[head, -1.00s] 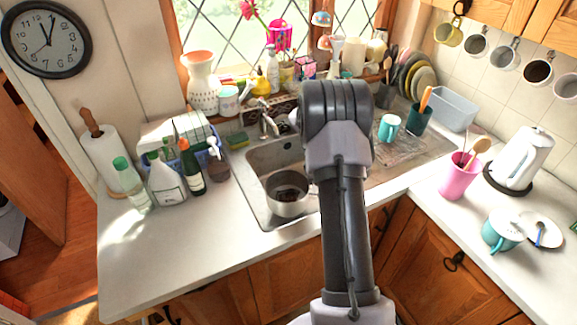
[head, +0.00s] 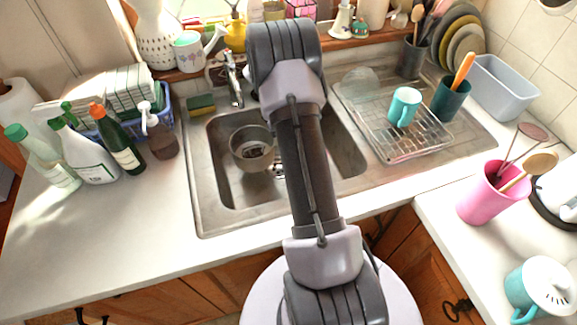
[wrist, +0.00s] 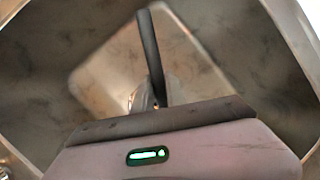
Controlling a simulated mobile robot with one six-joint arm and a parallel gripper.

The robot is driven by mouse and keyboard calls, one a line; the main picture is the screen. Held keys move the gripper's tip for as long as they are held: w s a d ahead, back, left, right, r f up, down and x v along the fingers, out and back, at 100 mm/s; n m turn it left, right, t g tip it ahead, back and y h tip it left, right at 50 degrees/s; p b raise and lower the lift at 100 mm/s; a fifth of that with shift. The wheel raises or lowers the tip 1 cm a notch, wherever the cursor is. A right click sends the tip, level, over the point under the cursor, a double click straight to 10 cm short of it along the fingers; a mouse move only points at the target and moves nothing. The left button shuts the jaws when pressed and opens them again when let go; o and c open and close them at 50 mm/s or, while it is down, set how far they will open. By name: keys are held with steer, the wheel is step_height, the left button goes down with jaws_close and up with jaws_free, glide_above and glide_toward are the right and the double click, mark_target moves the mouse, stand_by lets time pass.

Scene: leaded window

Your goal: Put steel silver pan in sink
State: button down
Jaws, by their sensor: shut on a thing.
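The steel silver pan (head: 240,152) shows in the head view within the outline of the left part of the sink basin (head: 222,190), left of my arm. It looks roughly upright, and something dark shows inside it. I cannot tell whether it touches the basin floor. Its handle is hidden behind my arm in the head view, as are my jaws. In the wrist view my gripper (wrist: 152,60) shows as a dark upright bar above the palm, with blurred grey metal close around it. It is shut, and the pan is the likely thing held, though the grip itself is not clear.
A faucet (head: 233,80) stands behind the basin. Bottles (head: 118,145) and a blue rack crowd the left counter. A wire rack (head: 425,138) with a turquoise mug (head: 404,106) lies right of the basin. The front left counter (head: 120,230) is clear.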

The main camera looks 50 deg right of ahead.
step_height(320, 180, down, 7)
steer(key=shift+b, duration=1.2)
steer(key=shift+f, duration=0.15)
steer(key=c, duration=1.4)
jaws_free()
steer(key=shift+o, duration=0.2)
steer(key=p+v, duration=0.5)
steer(key=v, duration=0.7)
steer(key=shift+r, duration=0.2)
steer(key=shift+s, duration=0.1)
